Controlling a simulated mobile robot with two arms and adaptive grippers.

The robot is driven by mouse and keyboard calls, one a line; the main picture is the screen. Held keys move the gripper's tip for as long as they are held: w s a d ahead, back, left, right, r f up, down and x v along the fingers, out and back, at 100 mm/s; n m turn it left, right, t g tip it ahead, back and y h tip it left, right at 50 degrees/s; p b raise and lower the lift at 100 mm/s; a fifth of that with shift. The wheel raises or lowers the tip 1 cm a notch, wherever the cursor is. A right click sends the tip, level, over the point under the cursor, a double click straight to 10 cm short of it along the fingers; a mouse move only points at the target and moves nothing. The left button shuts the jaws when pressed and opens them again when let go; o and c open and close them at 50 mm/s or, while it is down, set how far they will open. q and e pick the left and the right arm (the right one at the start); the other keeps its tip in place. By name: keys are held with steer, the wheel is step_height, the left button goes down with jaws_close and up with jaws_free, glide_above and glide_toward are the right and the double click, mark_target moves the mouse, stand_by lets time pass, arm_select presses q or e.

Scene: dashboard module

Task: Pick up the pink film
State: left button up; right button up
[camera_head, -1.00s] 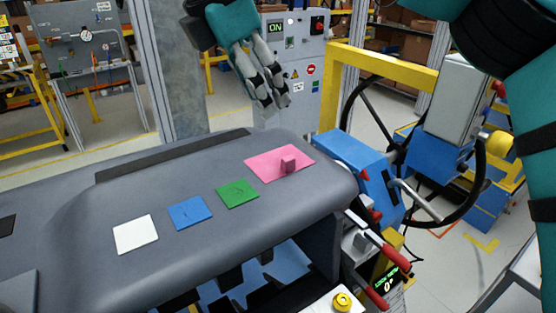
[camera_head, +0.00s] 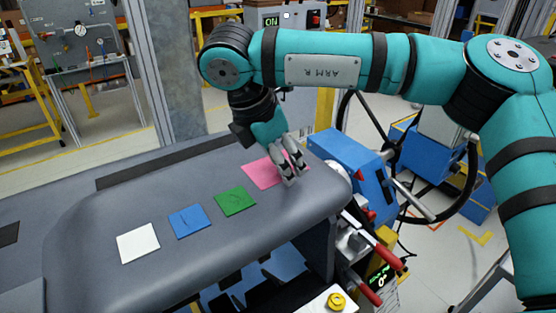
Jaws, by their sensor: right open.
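The pink film (camera_head: 261,172) lies flat on the grey dashboard (camera_head: 190,258), toward its right end. My right gripper (camera_head: 297,179) is over the right part of the film, pointing down, with its fingers apart. The fingers hide the film's raised tab and part of its right side. I cannot tell whether the fingertips touch the film or the tab. My left gripper is not in view.
A green film (camera_head: 235,201), a blue film (camera_head: 190,221) and a white film (camera_head: 138,243) lie in a row on the dashboard, left of the pink one. A blue machine with a wheel (camera_head: 350,165) stands close to the dashboard's right end.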

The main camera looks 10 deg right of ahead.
steer(key=c, duration=0.8)
steer(key=shift+r, duration=0.1)
